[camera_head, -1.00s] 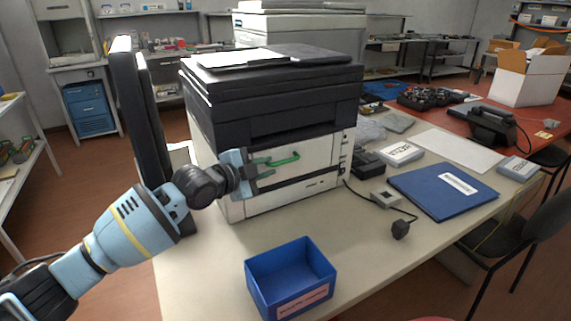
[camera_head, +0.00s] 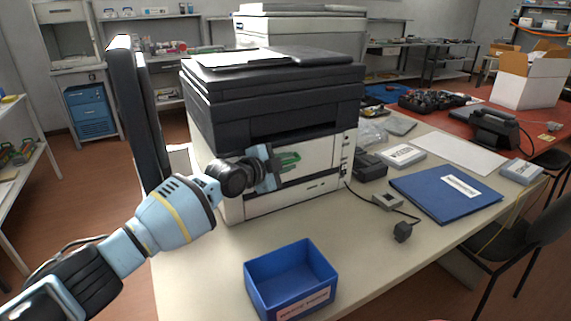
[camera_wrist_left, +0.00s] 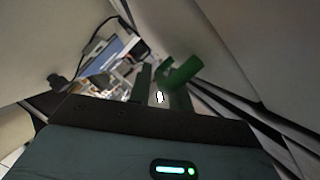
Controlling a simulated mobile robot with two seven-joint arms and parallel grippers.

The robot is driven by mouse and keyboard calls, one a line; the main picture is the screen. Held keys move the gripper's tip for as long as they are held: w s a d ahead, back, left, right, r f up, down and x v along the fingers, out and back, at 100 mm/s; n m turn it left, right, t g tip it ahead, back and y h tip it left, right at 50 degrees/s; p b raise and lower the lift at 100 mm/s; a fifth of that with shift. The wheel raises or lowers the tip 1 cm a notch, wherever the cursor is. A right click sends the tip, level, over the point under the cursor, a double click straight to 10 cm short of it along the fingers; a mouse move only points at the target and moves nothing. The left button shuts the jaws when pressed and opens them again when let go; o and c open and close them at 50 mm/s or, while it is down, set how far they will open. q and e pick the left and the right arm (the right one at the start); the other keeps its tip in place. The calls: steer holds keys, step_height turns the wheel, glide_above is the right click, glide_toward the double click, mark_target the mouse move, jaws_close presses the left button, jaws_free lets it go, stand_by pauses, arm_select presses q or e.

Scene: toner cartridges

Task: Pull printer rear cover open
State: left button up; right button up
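The printer (camera_head: 270,95) stands on the table, with a dark upper body and a light lower face. On that light face, the cover (camera_head: 320,155) looks flush and shut, and it bears a green handle (camera_head: 289,158). My left gripper (camera_head: 277,167) is right in front of the handle and hides its left part. In the left wrist view my two fingers (camera_wrist_left: 162,88) stand apart with a gap between them. The green handle (camera_wrist_left: 185,72) shows beside and beyond the right finger, and I see no clear grip on it. My right gripper is not in view.
A blue bin (camera_head: 293,303) stands in front of the printer. A blue folder (camera_head: 440,192), a small adapter with a cable (camera_head: 388,201) and a dark phone (camera_head: 369,167) lie to the right. A dark upright panel (camera_head: 140,120) stands left of the printer.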

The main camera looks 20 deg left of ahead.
arm_select(q)
jaws_close()
stand_by(0.3)
steer(key=shift+s+d+f+m+t+p, duration=0.55)
steer(key=shift+s+d+f+m, duration=0.3)
steer(key=shift+m, duration=0.35)
steer(key=shift+s+d+f+m+t+p, duration=0.4)
steer(key=shift+s+d+f+m+t, duration=0.3)
steer(key=shift+f+m, duration=0.4)
steer(key=shift+s, duration=0.1)
